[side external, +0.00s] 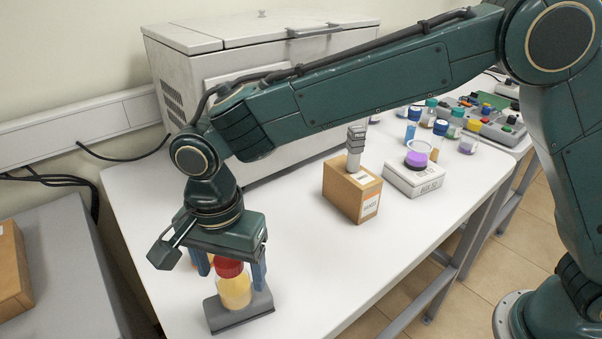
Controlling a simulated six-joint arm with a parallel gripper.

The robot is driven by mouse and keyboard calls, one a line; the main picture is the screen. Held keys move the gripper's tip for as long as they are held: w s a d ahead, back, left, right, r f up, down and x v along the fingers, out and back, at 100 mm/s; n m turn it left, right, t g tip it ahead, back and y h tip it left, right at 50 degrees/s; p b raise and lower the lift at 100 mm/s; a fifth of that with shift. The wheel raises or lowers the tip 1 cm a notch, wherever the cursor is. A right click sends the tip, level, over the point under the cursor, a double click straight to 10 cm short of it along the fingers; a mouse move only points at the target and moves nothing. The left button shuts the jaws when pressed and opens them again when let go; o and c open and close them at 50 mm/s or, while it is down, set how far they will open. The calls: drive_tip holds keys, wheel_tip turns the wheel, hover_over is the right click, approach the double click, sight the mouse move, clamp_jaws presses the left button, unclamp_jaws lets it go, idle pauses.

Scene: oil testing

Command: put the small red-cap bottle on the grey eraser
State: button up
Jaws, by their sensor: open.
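The small red-cap bottle (235,291), with yellow contents, stands upright on the grey eraser (240,318) at the front left of the white table. The bottle's red cap (229,267) is partly covered by my gripper. My gripper (230,275) points down over the bottle, with one blue finger on each side of the cap. The fingers are open, and the right one shows a small space beside the cap. Whether the left finger touches the cap is hard to tell.
A cardboard box (349,192) with a grey device on it stands mid-table. A white box (413,177) bearing a purple-filled dish stands right of it. Several small bottles (441,127) stand farther back. A large grey machine (193,70) lines the wall. The table between is clear.

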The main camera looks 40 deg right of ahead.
wheel_tip(320, 180, up, 10)
drive_tip(key=shift+r, duration=0.25)
idle(0.7)
drive_tip(key=shift+w+d+r, duration=0.1)
drive_tip(key=shift+d+r, duration=0.2)
drive_tip(key=shift+d, duration=0.2)
drive_tip(key=s+d+r+n+t+y, duration=0.1)
drive_tip(key=s+d+r+n, duration=0.2)
drive_tip(key=d, duration=0.8)
drive_tip(key=s+d+r+n+t, duration=0.2)
drive_tip(key=d+r, duration=0.2)
drive_tip(key=d, duration=0.7)
drive_tip(key=s+d+f+n+t+h, duration=0.1)
drive_tip(key=s+d+f+n, duration=0.4)
drive_tip(key=s+d, duration=0.7)
drive_tip(key=shift+s+f+n+t, duration=0.4)
drive_tip(key=shift+s+t, duration=0.4)
drive_tip(key=shift+s, duration=0.35)
